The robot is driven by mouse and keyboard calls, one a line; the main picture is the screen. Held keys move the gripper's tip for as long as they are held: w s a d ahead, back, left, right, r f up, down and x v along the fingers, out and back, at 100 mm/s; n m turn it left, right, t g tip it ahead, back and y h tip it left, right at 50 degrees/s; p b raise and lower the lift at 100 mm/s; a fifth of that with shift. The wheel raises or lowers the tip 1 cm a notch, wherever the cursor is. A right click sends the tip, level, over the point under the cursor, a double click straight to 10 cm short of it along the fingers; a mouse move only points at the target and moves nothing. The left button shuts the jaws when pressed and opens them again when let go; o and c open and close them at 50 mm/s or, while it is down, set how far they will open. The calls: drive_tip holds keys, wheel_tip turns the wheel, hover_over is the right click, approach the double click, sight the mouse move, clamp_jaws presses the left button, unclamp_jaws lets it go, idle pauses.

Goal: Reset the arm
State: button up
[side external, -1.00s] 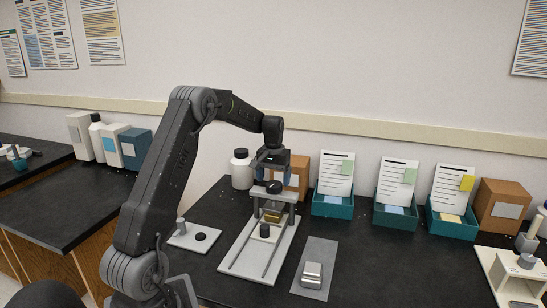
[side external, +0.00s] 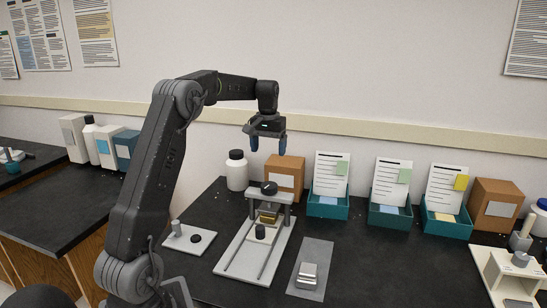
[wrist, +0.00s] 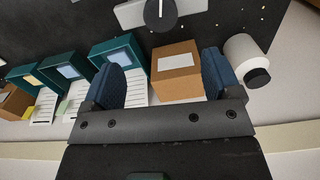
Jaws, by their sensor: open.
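My gripper (side external: 268,146) is open and empty, raised in the air above the bench, over the press-like fixture. In the wrist view my gripper (wrist: 165,75) shows its two blue fingers spread wide with nothing between them touching. The fixture (side external: 236,262) is a light grey base plate with rails and a raised bridge, with a black knob (side external: 269,188) on top. A brass-coloured block (side external: 268,217) sits under the bridge, and a black-topped piece (side external: 260,231) stands in front of it. The knob also shows in the wrist view (wrist: 160,14).
A white bottle (side external: 237,172) and a cardboard box (side external: 284,178) stand behind the fixture. Teal bins (side external: 328,209) with cards line the back right. A metal block (side external: 307,272) lies on a grey mat (side external: 313,255). A small plate (side external: 189,241) lies left of the fixture.

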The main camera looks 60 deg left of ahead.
drive_tip(key=s+d+r+m+t+y, duration=0.1)
drive_tip(key=s+d+r+m, duration=0.2)
drive_tip(key=d, duration=0.7)
drive_tip(key=s+d+r+m+t, duration=0.1)
drive_tip(key=s+d+r, duration=0.25)
drive_tip(key=d, duration=0.75)
drive_tip(key=s+d+f+m+t+h, duration=0.1)
drive_tip(key=s+d+f+m+t, duration=0.2)
drive_tip(key=s+d, duration=1)
drive_tip(key=shift+s+d+f+m+t, duration=0.15)
drive_tip(key=shift+s+f+m+t, duration=0.15)
drive_tip(key=shift+s+f+m, duration=0.6)
